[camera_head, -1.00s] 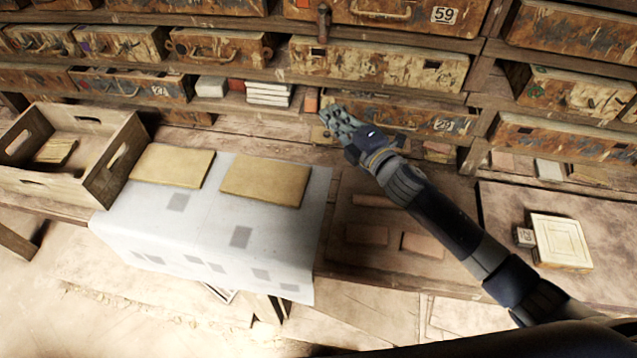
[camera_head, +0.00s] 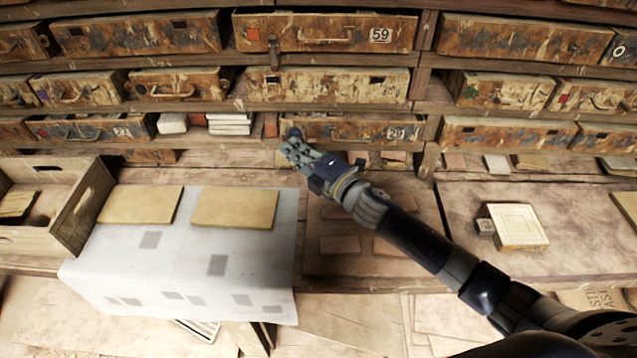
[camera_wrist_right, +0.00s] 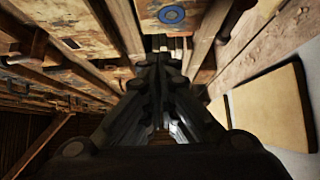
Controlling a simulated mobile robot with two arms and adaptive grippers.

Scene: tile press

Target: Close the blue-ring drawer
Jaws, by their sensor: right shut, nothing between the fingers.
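In the right wrist view a blue ring mark (camera_wrist_right: 171,14) shows at the top, on a worn, rusty-painted drawer front (camera_wrist_right: 205,12) close to my fingers. In the head view my right gripper (camera_head: 291,142) is shut and empty. It hovers in front of the left end of the lower-row drawer numbered 29 (camera_head: 350,130), hiding part of that front. I cannot make out the blue ring in the head view, so I cannot tell for certain that this is the same drawer. My left gripper is out of view.
A white cloth (camera_head: 180,265) with two tan tiles (camera_head: 140,205) (camera_head: 235,207) covers the bench left of my arm. A wooden crate (camera_head: 75,215) stands at far left. White blocks (camera_head: 229,122) sit on the shelf. A pale square tile (camera_head: 517,226) lies at right.

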